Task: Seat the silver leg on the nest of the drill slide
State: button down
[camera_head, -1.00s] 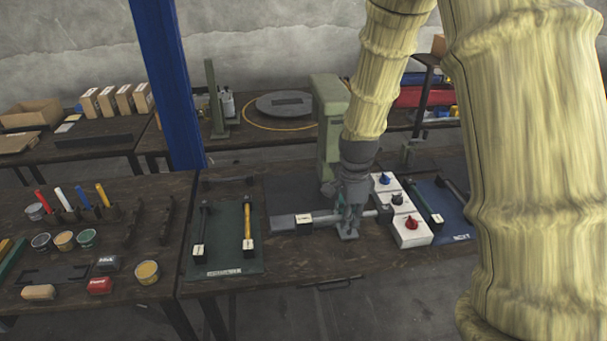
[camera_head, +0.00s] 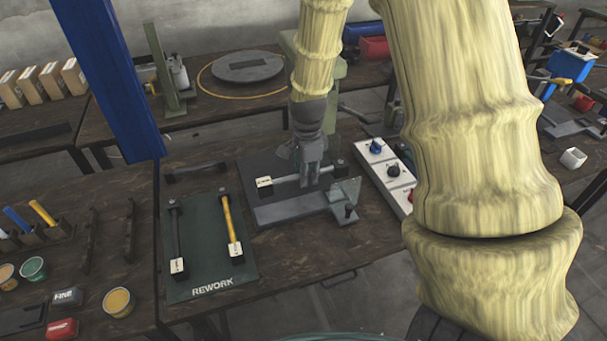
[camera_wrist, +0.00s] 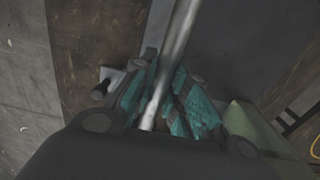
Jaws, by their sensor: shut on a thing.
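The silver leg (camera_head: 288,179) is a thin bar with a dark block and white tag at its left end. My gripper (camera_head: 317,180) is shut on it toward its right part. In the wrist view the leg (camera_wrist: 176,42) runs between the teal finger pads of my gripper (camera_wrist: 162,105). The drill slide (camera_head: 285,212) is a grey plate with a clamp handle at its right end. The leg lies along the back of the slide, roughly parallel to it. I cannot tell whether it touches the nest, as my fingers cover part of it.
The green REWORK mat (camera_head: 212,278) on the left holds a dark leg (camera_head: 176,238) and a yellow leg (camera_head: 230,220). A white control box (camera_head: 384,172) with knobs stands to the right. The green drill press (camera_head: 335,82) stands behind, partly hidden by my arm.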

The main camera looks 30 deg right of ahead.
aim_at(305, 204)
jog(key=shift+w+f, duration=0.1)
jog(key=shift+w, duration=0.1)
jog(key=shift+s+a+r+p, duration=0.1)
jog(key=shift+a+r+p, duration=0.1)
jog(key=shift+p, duration=0.2)
jog(key=shift+f+b, duration=1.35)
jog(key=shift+f, duration=2.45)
jog(key=shift+f, duration=0.7)
jog(key=c, duration=1.3)
grip_release()
notch_tip(305, 204, up, 12)
